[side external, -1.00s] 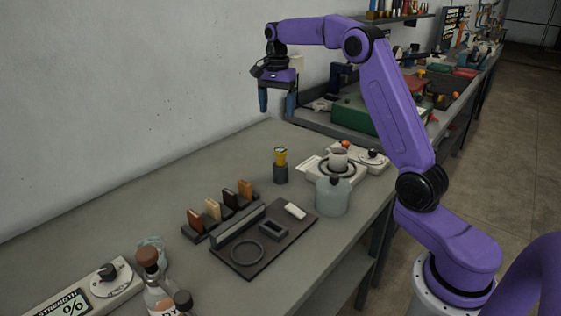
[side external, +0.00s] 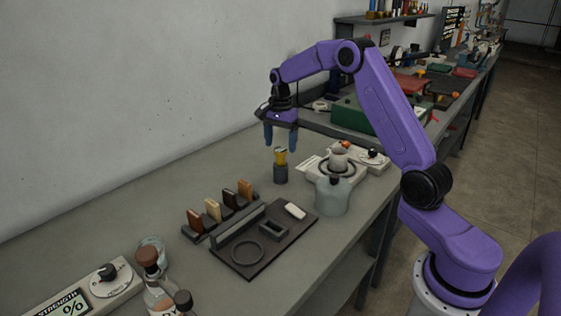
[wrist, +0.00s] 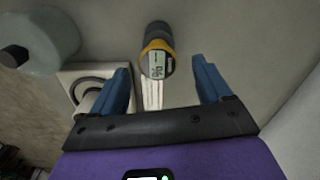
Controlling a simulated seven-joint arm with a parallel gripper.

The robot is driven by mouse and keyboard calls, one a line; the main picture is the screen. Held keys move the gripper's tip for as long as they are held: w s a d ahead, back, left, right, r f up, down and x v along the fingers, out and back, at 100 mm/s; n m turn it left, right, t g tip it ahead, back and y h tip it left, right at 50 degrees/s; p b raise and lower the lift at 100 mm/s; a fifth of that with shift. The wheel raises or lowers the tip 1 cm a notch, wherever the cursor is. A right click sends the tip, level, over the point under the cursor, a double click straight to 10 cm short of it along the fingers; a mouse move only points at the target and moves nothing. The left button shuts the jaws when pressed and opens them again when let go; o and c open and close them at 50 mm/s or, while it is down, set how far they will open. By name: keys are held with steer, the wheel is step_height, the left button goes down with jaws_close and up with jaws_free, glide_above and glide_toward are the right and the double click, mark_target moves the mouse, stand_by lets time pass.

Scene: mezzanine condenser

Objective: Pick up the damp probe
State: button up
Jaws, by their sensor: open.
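The damp probe (side external: 280,157) is a small yellow-topped device with a small display. It stands upright in a dark round holder (side external: 280,174) on the grey bench. In the wrist view the probe (wrist: 157,60) shows its yellow rim and display, lying between the lines of my two blue fingers and beyond their tips. My gripper (side external: 281,138) is open and empty, pointing down just above the probe. In the wrist view my gripper (wrist: 162,78) has its fingers wide apart, touching nothing.
A rack of coloured blocks (side external: 222,206) and a dark tray (side external: 290,236) lie in front. Bottles (side external: 160,290) stand front left. The bench behind left is clear.

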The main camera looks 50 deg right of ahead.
mark_target(281, 149)
steer(key=shift+s+a+f, duration=0.1)
steer(key=shift+s+f, duration=0.05)
steer(key=shift+f, duration=2.55)
steer(key=c, duration=1.2)
steer(key=shift+r, duration=0.15)
